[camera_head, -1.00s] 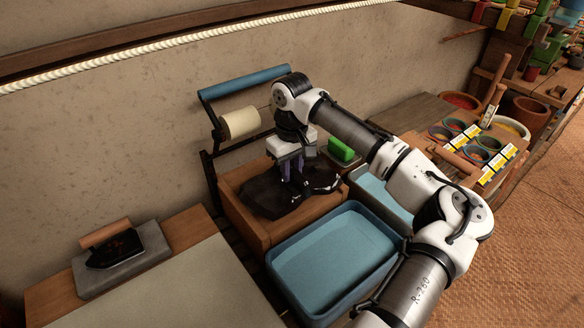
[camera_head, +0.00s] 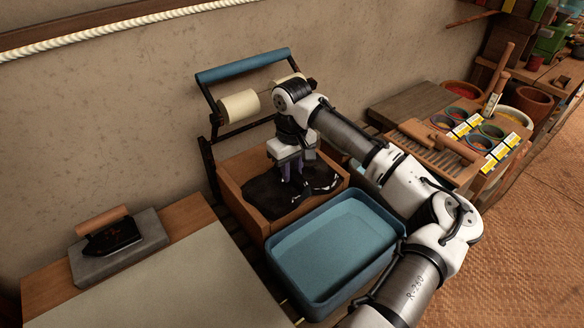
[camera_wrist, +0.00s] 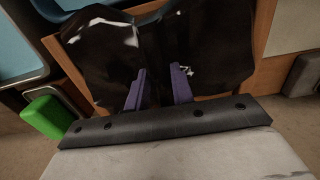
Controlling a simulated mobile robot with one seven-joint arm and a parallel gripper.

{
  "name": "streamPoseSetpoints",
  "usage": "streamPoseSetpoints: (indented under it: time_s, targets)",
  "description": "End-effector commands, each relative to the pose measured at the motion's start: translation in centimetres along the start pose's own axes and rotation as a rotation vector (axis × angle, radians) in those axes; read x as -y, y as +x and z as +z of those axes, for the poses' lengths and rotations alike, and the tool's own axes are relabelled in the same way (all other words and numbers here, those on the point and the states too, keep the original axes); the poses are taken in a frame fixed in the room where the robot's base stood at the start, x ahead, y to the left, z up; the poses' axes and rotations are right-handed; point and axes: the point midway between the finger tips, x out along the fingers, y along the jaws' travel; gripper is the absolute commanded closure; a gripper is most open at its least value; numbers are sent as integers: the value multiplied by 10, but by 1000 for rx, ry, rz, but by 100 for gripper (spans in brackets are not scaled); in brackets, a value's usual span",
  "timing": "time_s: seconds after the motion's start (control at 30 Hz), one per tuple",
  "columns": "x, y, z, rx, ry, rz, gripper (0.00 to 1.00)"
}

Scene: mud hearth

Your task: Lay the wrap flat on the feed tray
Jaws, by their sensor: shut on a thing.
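The wrap is a black, glossy, rumpled sheet (camera_head: 268,197) over the wooden feed tray (camera_head: 239,196), below the rollers. In the wrist view the wrap (camera_wrist: 205,45) fills the upper middle, with wavy folds and bright shine. The tray's wooden rim (camera_wrist: 264,32) shows beside it. My gripper (camera_head: 292,176) points down over the tray. Its purple fingers (camera_wrist: 156,80) are shut on the wrap, with dark sheet between and around them. The wrap looks creased; whether all of its underside touches the tray is hidden.
A blue basin (camera_head: 335,250) stands directly in front of the tray. A cream roller (camera_head: 239,105) and a blue bar (camera_head: 243,65) rise behind. An iron (camera_head: 110,238) rests on a grey slab at left. A green block (camera_wrist: 48,117) shows in the wrist view.

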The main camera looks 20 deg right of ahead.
Motion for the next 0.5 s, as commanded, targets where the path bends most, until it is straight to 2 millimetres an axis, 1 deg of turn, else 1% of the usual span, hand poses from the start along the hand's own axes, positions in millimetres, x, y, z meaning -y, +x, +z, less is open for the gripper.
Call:
streamPoseSetpoints:
  time_s: [0.07, 0.1, 0.27, 0.5]
  targets:
    - [0, -1, 0, -1, 0, 0, 93]
    - [0, -1, 0, -1, 0, 0, 71]
    - [0, 0, 0, 0, 0, 0, 51]
    - [0, 0, 0, 1, 0, -1, 51]
